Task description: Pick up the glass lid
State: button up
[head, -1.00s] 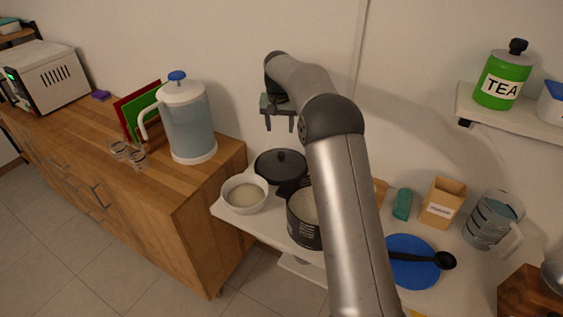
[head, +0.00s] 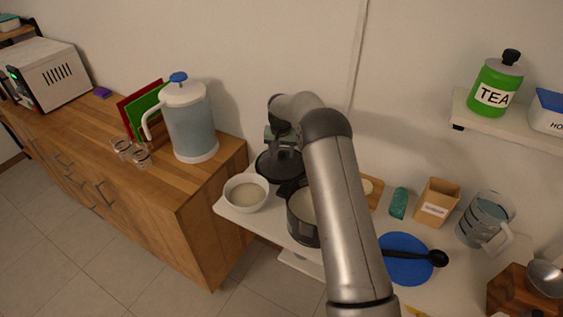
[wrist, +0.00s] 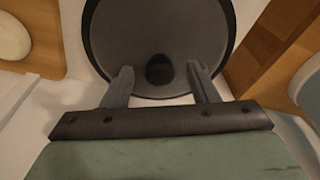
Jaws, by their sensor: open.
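The glass lid (head: 268,172) is dark and round and lies at the back left of the white counter, partly hidden behind my gripper in the head view. In the wrist view the lid (wrist: 155,25) fills the top middle, with its black knob (wrist: 159,70) near the fingertips. My gripper (wrist: 160,71) is open and empty. Its two fingers appear on either side of the knob, with gaps on both sides. In the head view my gripper (head: 281,150) points down over the lid; I cannot tell the exact height left between fingertips and knob.
A white bowl (head: 246,193) stands just left of the lid, and a dark pot (head: 300,222) stands in front. A wooden cabinet (head: 205,225) with a pitcher (head: 190,125) is to the left. A blue plate (head: 405,262) with a black ladle lies to the right.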

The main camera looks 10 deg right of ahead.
jog(key=shift+c, duration=0.3)
grip_shut()
jog(key=shift+r, duration=0.1)
